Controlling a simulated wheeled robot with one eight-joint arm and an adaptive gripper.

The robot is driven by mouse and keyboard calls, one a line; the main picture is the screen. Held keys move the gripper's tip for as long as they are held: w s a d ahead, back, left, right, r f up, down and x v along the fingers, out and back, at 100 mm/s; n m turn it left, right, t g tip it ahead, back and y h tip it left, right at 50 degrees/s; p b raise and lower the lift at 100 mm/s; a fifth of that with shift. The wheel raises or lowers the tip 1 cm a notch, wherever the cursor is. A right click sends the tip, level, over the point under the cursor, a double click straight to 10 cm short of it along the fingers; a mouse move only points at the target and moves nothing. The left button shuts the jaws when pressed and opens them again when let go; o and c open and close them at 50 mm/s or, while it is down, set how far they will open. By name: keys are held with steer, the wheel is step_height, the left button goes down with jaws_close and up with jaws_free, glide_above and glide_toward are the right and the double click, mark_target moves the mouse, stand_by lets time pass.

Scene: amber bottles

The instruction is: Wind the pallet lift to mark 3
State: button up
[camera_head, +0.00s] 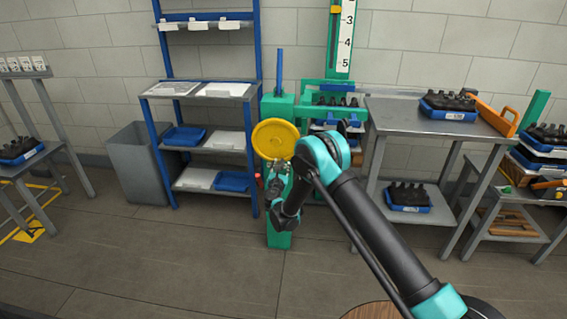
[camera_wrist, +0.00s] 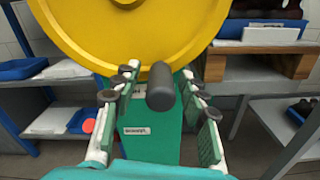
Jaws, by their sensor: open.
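The green pallet lift (camera_head: 281,225) stands in the middle of the head view. Its yellow handwheel (camera_head: 274,139) fills the top of the wrist view (camera_wrist: 75,30). A dark handle (camera_wrist: 161,88) sticks out from the wheel's lower part toward my wrist camera. My gripper (camera_wrist: 160,78) is open, with one finger on each side of the handle. In the head view my gripper (camera_head: 276,182) is small and partly hidden by my arm. The scale (camera_head: 346,45) shows 3, 4 and 5. A yellow pointer (camera_head: 336,9) sits slightly above the numeral 3.
A blue-framed shelf (camera_head: 201,141) and a grey bin (camera_head: 138,160) stand to the left. A grey table (camera_head: 400,118) with a blue crate of dark bottles (camera_head: 448,106) stands to the right. A wooden pallet (camera_wrist: 258,62) shows right of the wheel. The floor in front is clear.

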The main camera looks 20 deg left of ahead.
steer(key=shift+c, duration=0.5)
jaws_close()
steer(key=shift+w+d, duration=0.1)
steer(key=shift+d, duration=0.05)
